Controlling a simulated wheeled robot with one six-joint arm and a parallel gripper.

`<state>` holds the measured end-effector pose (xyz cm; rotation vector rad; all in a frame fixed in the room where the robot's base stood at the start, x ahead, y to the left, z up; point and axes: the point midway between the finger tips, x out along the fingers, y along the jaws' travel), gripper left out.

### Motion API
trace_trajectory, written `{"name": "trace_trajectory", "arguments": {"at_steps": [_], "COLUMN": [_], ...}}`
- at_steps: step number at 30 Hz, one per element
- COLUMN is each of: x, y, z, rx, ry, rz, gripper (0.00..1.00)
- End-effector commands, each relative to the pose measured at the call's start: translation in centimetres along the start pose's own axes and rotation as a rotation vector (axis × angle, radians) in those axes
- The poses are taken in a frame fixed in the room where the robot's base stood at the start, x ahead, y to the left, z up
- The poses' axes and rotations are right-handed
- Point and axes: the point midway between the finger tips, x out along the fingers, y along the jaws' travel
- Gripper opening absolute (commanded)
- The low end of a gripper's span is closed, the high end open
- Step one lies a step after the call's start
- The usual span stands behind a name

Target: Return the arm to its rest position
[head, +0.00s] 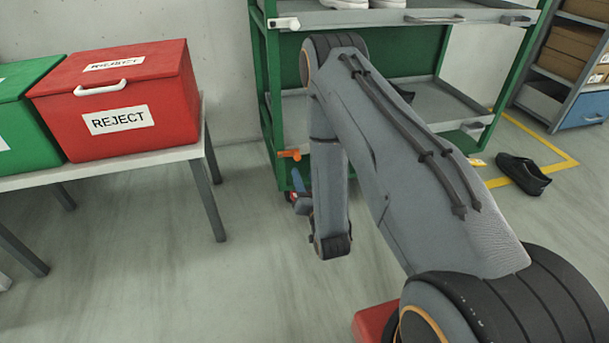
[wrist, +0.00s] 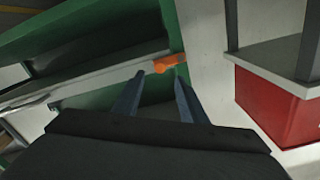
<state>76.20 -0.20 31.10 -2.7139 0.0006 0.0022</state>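My arm arches up from the lower right in the head view, then bends down in front of a green rack (head: 265,100). My gripper (head: 297,178) is at its lower end, partly hidden by the wrist. In the wrist view my gripper (wrist: 158,77) has its two blue-grey fingers apart, with nothing held between them. An orange lever (head: 290,154) on the rack's left post lies just beyond the fingertips. The lever also shows in the wrist view (wrist: 160,63); I cannot tell if a finger touches it.
A table (head: 150,164) at the left bears a red REJECT box (head: 150,95) and a green box (head: 30,120). A black shoe (head: 522,174) lies on the floor at the right by a yellow line. A shelf with brown boxes (head: 570,50) stands far right. Floor between table and rack is clear.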

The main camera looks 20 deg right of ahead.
Motion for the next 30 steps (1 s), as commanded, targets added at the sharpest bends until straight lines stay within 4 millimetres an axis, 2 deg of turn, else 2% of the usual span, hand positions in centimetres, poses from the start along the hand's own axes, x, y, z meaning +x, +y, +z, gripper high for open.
{"name": "trace_trajectory", "arguments": {"at_steps": [9,14,18,22,26,30], "x": [0.2,1.9,3.7,4.2,3.5,1.5], "y": [-0.2,-2.6,-6.6,-10.7,-14.8,-18.9], "z": [-0.1,-0.6,-1.3,-1.9,-2.8,-3.7], "rx": [-0.002,-0.022,-0.063,-0.108,-0.153,-0.204], "ry": [-0.004,-0.069,-0.193,-0.320,-0.446,-0.585], "rz": [-0.001,-0.002,0.002,0.003,0.002,-0.006], "gripper": [0.39,0.39,0.39,0.39,0.39,0.39]}}
